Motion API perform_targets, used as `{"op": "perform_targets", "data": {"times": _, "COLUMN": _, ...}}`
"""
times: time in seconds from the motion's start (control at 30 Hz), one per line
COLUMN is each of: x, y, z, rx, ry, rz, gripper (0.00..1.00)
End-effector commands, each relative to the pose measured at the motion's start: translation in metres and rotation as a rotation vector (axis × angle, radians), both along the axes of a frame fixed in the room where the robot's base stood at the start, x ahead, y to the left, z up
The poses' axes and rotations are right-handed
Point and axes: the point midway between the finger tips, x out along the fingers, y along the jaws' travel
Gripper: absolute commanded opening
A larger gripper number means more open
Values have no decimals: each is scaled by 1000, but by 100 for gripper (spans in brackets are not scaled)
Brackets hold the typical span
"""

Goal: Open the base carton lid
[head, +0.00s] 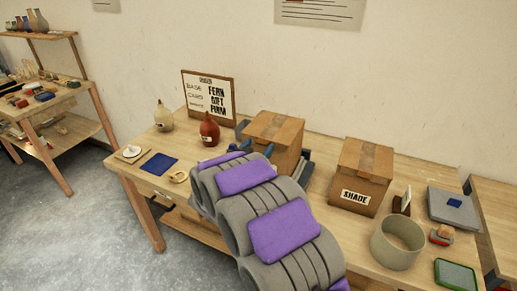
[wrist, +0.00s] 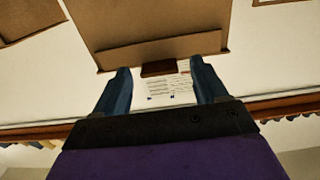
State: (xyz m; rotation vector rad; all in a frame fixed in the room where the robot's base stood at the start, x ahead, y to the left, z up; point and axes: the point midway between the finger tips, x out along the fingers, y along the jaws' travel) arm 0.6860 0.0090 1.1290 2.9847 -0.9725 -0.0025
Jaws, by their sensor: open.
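The base carton (head: 276,130) is a brown cardboard box on the table, left of the carton labelled SHADE (head: 362,178). Its top looks closed, with a tape strip across it. My arm hides its lower front. In the wrist view, a carton, apparently the base one (wrist: 155,22), fills the top middle. A small dark brown tab (wrist: 158,69) sits at its lower edge. My gripper (wrist: 160,67) is open, with one blue finger on each side of the tab. I cannot tell whether either finger touches it. In the head view my arm mostly hides the gripper.
A framed sign (head: 208,95), a red-brown bottle (head: 209,130) and a cream bottle (head: 163,117) stand left of the base carton. A blue mat (head: 158,164) lies at the left.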

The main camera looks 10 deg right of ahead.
Motion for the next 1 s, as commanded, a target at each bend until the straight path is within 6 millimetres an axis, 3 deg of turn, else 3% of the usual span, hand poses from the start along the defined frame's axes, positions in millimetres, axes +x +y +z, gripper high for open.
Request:
{"op": "perform_targets", "data": {"times": 0.43, "x": 8, "y": -5, "z": 1, "rx": 1, "ry": -1, "rz": 2, "gripper": 71}}
{"op": "perform_targets", "data": {"times": 1.0, "x": 8, "y": -5, "z": 1, "rx": 1, "ry": -1, "rz": 2, "gripper": 17}}
